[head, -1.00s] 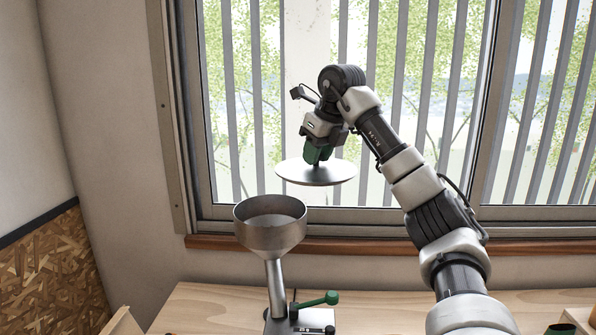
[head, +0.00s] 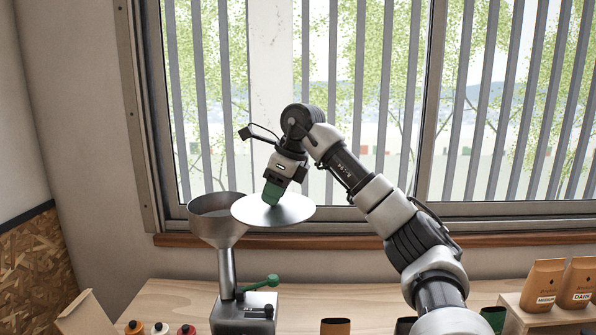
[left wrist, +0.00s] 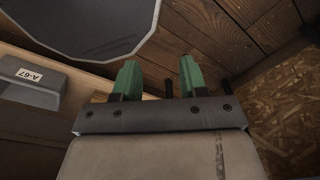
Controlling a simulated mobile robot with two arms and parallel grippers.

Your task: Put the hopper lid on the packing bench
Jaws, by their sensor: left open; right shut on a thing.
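The hopper lid (head: 290,211) is a flat grey metal disc. In the head view my right gripper (head: 272,194) is shut on it from above and holds it in the air, slightly tilted. The lid is just right of the metal hopper (head: 217,222) and overlaps its rim in the picture. The hopper's funnel is open on top. The packing bench (head: 180,295) is the pale wooden top below the window. My left gripper (left wrist: 157,80) shows in the left wrist view, open and empty.
Coffee bags (head: 543,285) stand on a wooden riser at right.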

